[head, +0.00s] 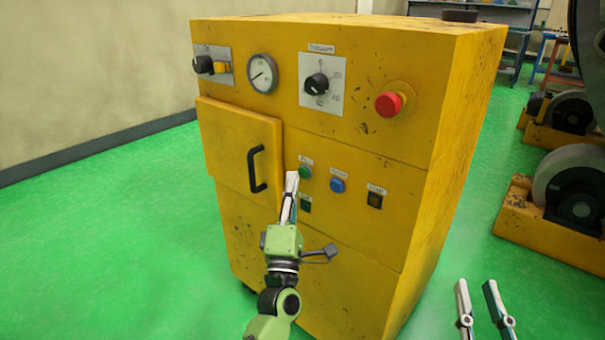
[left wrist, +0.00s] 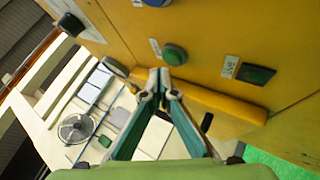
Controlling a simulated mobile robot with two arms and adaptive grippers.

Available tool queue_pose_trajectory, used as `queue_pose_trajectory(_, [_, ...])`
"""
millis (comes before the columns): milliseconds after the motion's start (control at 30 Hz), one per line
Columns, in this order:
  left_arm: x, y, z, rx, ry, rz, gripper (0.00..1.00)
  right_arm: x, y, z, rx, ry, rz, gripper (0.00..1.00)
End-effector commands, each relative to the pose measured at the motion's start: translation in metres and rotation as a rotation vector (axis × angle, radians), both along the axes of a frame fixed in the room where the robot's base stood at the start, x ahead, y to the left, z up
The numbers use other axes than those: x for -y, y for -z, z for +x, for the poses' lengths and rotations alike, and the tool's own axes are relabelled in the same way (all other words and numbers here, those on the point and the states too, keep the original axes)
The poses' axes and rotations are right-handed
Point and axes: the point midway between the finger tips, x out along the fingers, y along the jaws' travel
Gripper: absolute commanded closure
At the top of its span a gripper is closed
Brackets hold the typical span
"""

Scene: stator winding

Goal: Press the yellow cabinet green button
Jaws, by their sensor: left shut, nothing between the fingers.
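The yellow cabinet (head: 345,240) stands in the middle of the head view. Its round green button (head: 306,172) is on the front panel, right of the door handle; it also shows in the left wrist view (left wrist: 175,54). My left gripper (head: 291,174) is shut and empty, its tips just left of the green button in the head view. In the left wrist view its fingertips (left wrist: 160,72) are very close to the button's lower edge; I cannot tell whether they touch. My right gripper (head: 477,284) is open and empty at the bottom right, away from the cabinet.
A blue button (head: 338,185) is right of the green one, with a square green one (head: 305,205) below. The black door handle (head: 257,169) is close to my left fingers. A red knob (head: 389,104) sticks out above. Machines on yellow bases stand at right; green floor is free at left.

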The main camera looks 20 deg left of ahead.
Motion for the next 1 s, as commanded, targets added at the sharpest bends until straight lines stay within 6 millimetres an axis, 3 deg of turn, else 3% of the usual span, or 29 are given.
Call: queue_pose_trajectory(1000, [0.003,-0.0002,0.008,0.0,0.0,0.0,1.0,-0.0008,-0.0072,-0.0022,0.035,-0.002,0.01,0.78])
